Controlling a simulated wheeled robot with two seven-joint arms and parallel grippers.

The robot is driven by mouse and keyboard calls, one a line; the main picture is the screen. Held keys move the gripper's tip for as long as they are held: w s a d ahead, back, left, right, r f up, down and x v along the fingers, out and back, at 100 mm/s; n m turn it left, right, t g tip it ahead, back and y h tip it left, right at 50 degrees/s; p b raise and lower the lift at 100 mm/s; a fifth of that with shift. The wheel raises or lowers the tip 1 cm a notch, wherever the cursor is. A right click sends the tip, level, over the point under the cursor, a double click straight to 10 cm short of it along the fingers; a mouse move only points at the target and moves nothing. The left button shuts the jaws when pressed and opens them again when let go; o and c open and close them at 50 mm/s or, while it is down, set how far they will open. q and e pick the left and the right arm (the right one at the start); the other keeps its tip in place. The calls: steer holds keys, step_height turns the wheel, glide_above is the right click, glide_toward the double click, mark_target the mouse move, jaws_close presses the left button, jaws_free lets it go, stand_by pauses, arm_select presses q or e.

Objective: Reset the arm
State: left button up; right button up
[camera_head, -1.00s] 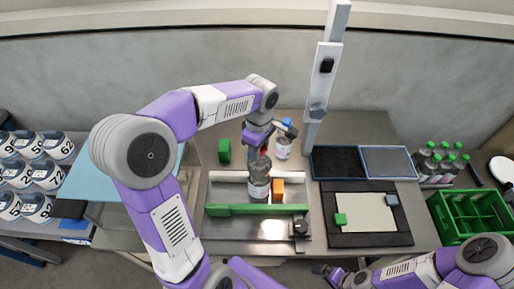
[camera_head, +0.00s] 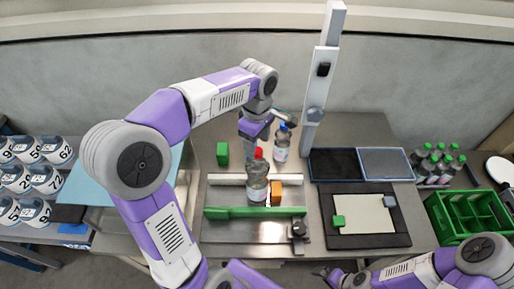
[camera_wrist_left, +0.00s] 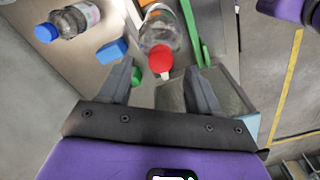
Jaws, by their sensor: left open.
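My left gripper (camera_head: 248,148) is above the bench, behind a clear bottle with a red cap (camera_head: 257,186). In the left wrist view the left gripper (camera_wrist_left: 162,85) is open and empty. The red-capped bottle (camera_wrist_left: 160,32) stands beyond its fingertips, with the cap in line with the gap between them. The bottle is upright between a white rail and a green rail. My right gripper (camera_head: 330,273) is low at the bottom edge of the head view, small and dark; its jaws cannot be made out.
A blue-capped bottle (camera_head: 281,146) stands just right of the left gripper. An orange block (camera_head: 276,192) is beside the red-capped bottle. A grey post (camera_head: 320,90) rises behind. Black and grey trays (camera_head: 347,152), a framed pad (camera_head: 364,214) and a green crate (camera_head: 468,214) are to the right.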

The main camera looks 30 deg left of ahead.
arm_select(q)
steer(key=shift+r, duration=1.2)
